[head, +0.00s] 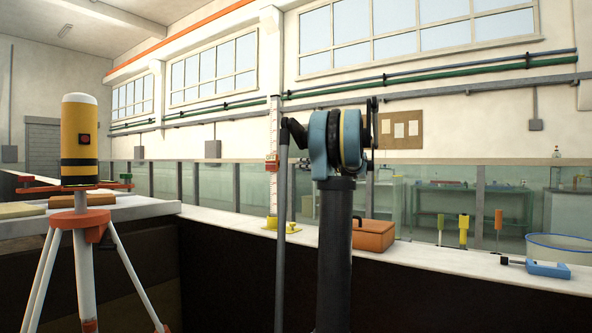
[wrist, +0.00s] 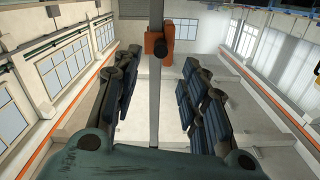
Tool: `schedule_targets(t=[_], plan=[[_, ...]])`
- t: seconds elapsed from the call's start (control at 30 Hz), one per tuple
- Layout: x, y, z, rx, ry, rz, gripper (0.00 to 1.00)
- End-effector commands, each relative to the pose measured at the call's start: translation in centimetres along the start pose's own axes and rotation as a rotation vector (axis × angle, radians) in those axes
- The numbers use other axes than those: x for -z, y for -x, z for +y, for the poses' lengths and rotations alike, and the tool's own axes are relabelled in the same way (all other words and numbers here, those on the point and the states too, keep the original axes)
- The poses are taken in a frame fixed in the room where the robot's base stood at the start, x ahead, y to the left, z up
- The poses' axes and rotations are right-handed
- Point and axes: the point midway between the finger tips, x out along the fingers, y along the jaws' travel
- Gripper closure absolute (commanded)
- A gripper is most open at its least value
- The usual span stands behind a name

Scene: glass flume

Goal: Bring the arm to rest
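My gripper (wrist: 160,75) shows in the wrist view, its two dark blue and black fingers standing well apart at left and right. It is open, and nothing is held between the fingers. It points up toward the pale ceiling. My arm (head: 336,150) stands in the middle of the head view, a dark upright link topped by a blue joint, with a thin dark link hanging at its left. I cannot make out the gripper in the head view.
A yellow-and-black instrument (head: 79,140) stands on a tripod at left. An orange-brown case (head: 373,235) sits on the ledge behind my arm; a blue device (head: 540,267) lies at right. Glass panels (head: 450,200) run behind. An orange-red block (wrist: 160,45) shows on a grey overhead beam.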

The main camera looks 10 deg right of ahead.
Motion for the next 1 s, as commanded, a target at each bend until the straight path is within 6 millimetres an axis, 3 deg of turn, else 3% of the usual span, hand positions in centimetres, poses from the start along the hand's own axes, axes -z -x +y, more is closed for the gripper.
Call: schedule_targets(t=[0.2, 0.7, 0.87, 1.0], plan=[[0.0, 1.2, 0.0, 0.001, 0.0, 0.0, 0.6], [-0.3, 1.1, -0.4, 0.003, -0.004, -0.008, 0.6], [-2.8, 0.6, -3.7, 0.017, -0.043, -0.084, 0.6], [-7.4, 0.3, -8.8, 0.029, -0.109, -0.215, 0.6]])
